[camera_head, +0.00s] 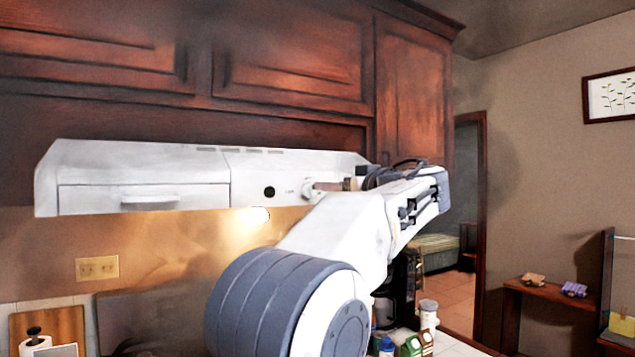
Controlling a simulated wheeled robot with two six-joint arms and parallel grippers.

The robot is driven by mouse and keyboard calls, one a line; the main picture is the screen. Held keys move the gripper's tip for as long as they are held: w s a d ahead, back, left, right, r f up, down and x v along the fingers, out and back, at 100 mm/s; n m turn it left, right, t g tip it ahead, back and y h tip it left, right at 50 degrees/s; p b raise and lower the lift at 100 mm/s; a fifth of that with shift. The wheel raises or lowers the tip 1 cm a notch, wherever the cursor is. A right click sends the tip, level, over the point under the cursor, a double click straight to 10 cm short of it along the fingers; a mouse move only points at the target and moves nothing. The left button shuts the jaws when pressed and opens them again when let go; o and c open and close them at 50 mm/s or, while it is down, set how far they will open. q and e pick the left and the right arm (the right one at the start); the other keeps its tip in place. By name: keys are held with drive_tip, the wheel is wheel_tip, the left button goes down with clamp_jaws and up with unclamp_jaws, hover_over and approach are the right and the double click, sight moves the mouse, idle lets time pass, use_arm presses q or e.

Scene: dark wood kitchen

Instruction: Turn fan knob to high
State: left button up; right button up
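The white range hood (140,180) hangs under the dark cabinets. Its front panel has a round black control (269,192) and, to its right, a pale round knob (311,190) that stands out from the panel. I cannot read which setting either one is at. One arm, which looks like my right, rises from the bottom middle and bends back toward the hood's right end. My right gripper (347,184) points left, close to the right of the pale knob. Its fingers are small and partly hidden, so I cannot tell whether they touch the knob. My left gripper is not in view.
A lit lamp (257,214) glows under the hood. Several bottles (413,345) stand on the counter below my arm. A wall outlet (97,268) is at the left. A doorway and a wooden shelf (545,295) are at the right.

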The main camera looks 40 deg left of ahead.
sight(311, 191)
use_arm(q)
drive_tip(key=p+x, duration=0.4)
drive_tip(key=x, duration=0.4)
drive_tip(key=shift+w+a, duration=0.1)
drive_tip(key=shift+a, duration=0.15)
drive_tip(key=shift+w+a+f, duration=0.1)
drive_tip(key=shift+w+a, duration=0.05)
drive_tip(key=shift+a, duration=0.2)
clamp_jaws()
